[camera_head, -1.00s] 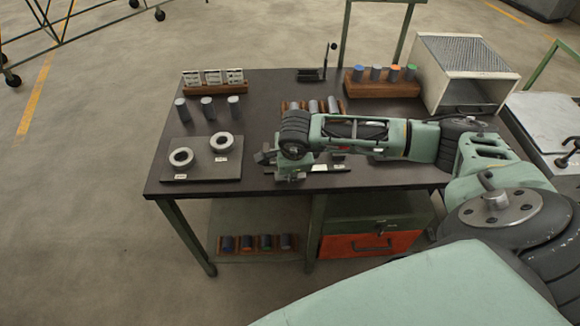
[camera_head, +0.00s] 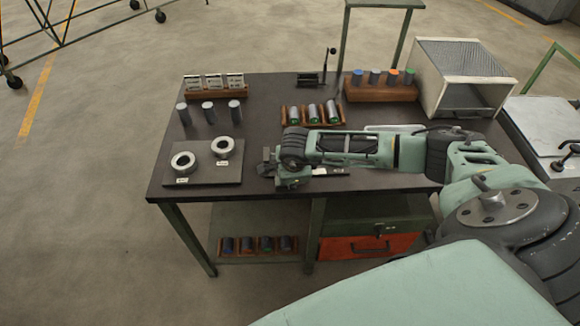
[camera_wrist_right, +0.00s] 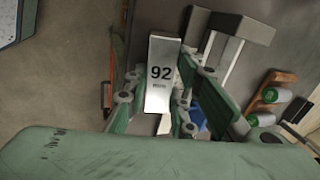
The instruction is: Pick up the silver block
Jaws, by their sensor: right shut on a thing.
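The silver block (camera_wrist_right: 160,72) marked "92" is a pale flat-faced bar, upright in the right wrist view. My right gripper (camera_wrist_right: 155,98) is shut on it, with green-grey fingers on both sides of its lower part. In the head view my right gripper (camera_head: 268,166) is low over the front middle of the dark table, right of the ring plate. The block is not clearly visible there; the gripper and arm cover most of that spot. I cannot tell how far the block is above the table. My left gripper is not in view.
On the table (camera_head: 260,98), a board with two rings (camera_head: 232,175) and several grey cylinders (camera_head: 207,108) are at left. A rack of green-ended cylinders (camera_head: 312,114) is just behind my arm. A rack of coloured-top cylinders (camera_head: 380,88) and an open metal box (camera_head: 462,75) stand at back right.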

